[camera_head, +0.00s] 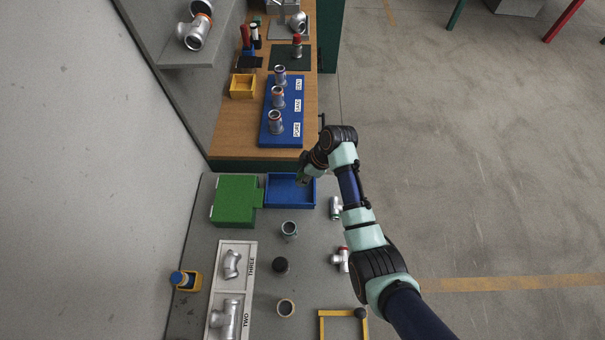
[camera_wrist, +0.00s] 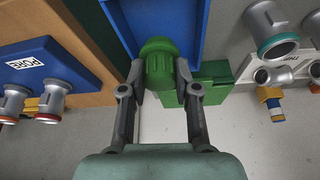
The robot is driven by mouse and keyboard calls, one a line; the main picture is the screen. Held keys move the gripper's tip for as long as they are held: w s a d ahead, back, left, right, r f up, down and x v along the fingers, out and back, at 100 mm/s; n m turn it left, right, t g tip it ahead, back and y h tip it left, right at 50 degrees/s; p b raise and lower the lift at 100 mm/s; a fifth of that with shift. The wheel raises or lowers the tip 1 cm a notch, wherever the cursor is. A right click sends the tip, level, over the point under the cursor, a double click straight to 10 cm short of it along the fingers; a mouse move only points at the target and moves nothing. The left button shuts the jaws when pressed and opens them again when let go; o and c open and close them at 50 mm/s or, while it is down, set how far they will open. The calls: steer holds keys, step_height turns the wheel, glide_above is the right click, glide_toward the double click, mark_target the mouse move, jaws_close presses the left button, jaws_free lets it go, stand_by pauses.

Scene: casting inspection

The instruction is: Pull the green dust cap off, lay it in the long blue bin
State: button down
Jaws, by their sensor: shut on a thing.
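The green dust cap (camera_wrist: 158,62) is between the fingers of my gripper (camera_wrist: 158,85), which is shut on it. In the head view my gripper (camera_head: 303,178) is over the long blue bin (camera_head: 290,204), near its right part. The wrist view shows the blue bin (camera_wrist: 198,22) behind and beyond the cap. The cap is apart from any fitting. How high it hangs above the bin floor is hard to tell. A grey fitting with a teal ring (camera_head: 289,230) stands upright on the grey table below the bin, its top open.
A green box (camera_head: 235,199) adjoins the bin on the left. A blue rack (camera_head: 285,128) with fittings lies on the wooden bench beyond. A white tray (camera_head: 238,251), a dark round part (camera_head: 281,265), and fittings (camera_head: 335,208) at the right edge stand on the grey table.

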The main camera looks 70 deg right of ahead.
steer(key=shift+f+b, duration=1.75)
steer(key=shift+f, duration=1.4)
steer(key=shift+f+b, duration=0.5)
steer(key=shift+f, duration=0.25)
steer(key=c, duration=0.8)
jaws_free()
steer(key=shift+o, duration=0.2)
steer(key=shift+r, duration=0.1)
steer(key=a+v, duration=0.1)
steer(key=v, duration=1)
steer(key=shift+s+d+r, duration=0.2)
steer(key=shift+d+r, duration=0.2)
steer(key=shift+d, duration=0.1)
